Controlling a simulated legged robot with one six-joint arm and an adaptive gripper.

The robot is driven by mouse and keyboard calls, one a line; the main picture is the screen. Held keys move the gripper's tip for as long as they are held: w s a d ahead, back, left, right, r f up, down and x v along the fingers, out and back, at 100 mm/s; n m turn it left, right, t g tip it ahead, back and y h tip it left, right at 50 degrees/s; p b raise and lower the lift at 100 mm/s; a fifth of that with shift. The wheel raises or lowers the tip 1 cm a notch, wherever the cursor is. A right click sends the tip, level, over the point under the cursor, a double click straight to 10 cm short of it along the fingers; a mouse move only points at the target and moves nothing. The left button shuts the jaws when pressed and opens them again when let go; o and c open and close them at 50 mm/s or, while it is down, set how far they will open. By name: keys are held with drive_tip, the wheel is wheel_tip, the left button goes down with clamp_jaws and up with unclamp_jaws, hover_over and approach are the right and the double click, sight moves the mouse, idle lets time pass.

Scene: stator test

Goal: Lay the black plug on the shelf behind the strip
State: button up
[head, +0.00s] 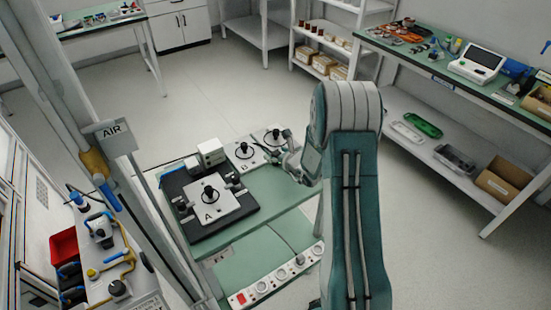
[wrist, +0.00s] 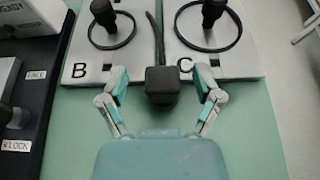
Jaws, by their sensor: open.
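The black plug (wrist: 162,85) lies between the B plate (wrist: 88,68) and the C plate (wrist: 190,66) in the wrist view, with its black cable running up between them. My gripper (wrist: 162,74) is open, one finger on each side of the plug, with gaps visible. In the head view my gripper (head: 285,160) is low over the right part of the green table; the plug cannot be made out there. The white socket strip (head: 262,288) with a red switch runs along the front, below the table top. The green shelf (head: 245,262) shows behind it.
A dark base with the A plate (head: 193,216) and a grey box (head: 210,152) stands on the table's left. A grey plug (head: 300,259) with a cable sits at the strip's right part. The AIR post (head: 115,133) rises at left. Shelf space between the table edge and strip looks clear.

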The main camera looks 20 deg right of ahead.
drive_tip(key=shift+w+d, duration=0.15)
clamp_jaws()
